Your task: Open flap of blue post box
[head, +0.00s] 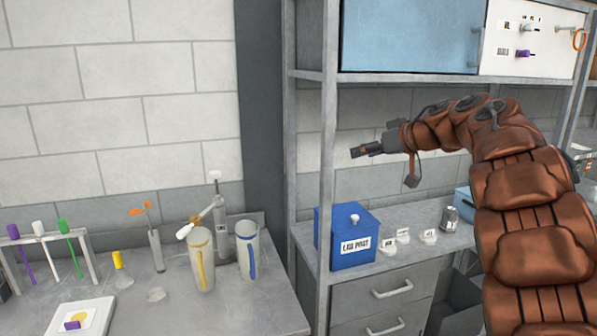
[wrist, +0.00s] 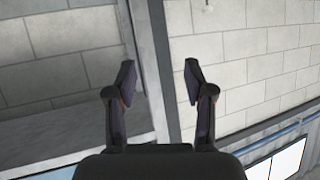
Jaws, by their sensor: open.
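The lid looks closed. My gripper (head: 358,152) is in the air above the box and points left, well apart from it. In the wrist view my gripper (wrist: 158,82) is open and empty, with a wall and a metal post beyond its fingers. The box does not show in the wrist view.
A blue cabinet (head: 408,37) is above. The left bench holds two tall cylinders (head: 202,262) and a tube rack (head: 45,240).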

